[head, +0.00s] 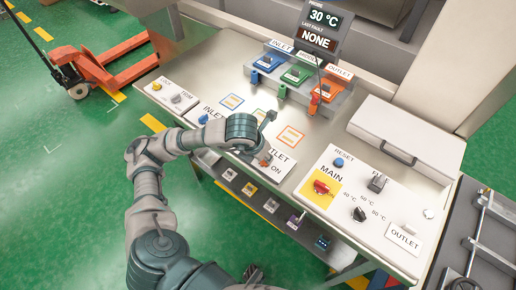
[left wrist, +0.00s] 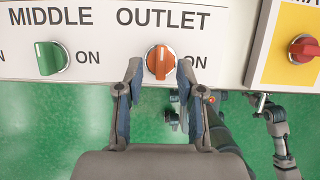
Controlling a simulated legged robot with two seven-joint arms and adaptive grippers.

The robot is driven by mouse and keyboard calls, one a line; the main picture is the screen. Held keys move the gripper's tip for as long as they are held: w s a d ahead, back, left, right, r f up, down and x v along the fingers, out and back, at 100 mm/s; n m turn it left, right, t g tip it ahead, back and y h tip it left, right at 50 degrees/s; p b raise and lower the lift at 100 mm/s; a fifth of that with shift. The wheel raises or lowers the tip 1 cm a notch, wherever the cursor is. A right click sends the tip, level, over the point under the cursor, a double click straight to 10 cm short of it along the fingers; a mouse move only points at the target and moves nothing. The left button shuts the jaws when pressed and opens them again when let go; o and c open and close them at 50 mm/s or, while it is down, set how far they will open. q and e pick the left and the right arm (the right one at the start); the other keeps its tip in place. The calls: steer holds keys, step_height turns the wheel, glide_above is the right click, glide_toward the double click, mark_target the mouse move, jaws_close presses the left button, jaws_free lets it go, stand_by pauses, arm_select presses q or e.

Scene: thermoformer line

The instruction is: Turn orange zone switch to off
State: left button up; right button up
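The orange zone switch (left wrist: 160,62) is a round knob with a raised bar, below the word OUTLET on a white panel. Its bar looks about upright, and ON is partly visible to its right. My left gripper (left wrist: 160,78) is open, with one fingertip on each side of the knob; I cannot tell whether they touch it. In the head view my left gripper (head: 266,152) is at the front panel, and the arm hides part of the panel. A dark shape at the bottom of the head view may be my right gripper, but its fingers are unclear.
A green MIDDLE switch (left wrist: 50,57) is to the left. A red switch (left wrist: 304,48) on a yellow plate is to the right. Blue, green and orange tagged blocks (head: 297,75) stand at the back. A white MAIN box (head: 365,215) is at right.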

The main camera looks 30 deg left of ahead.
arm_select(q)
steer(key=v, duration=0.9)
steer(key=shift+r, duration=0.2)
steer(key=shift+s, duration=0.1)
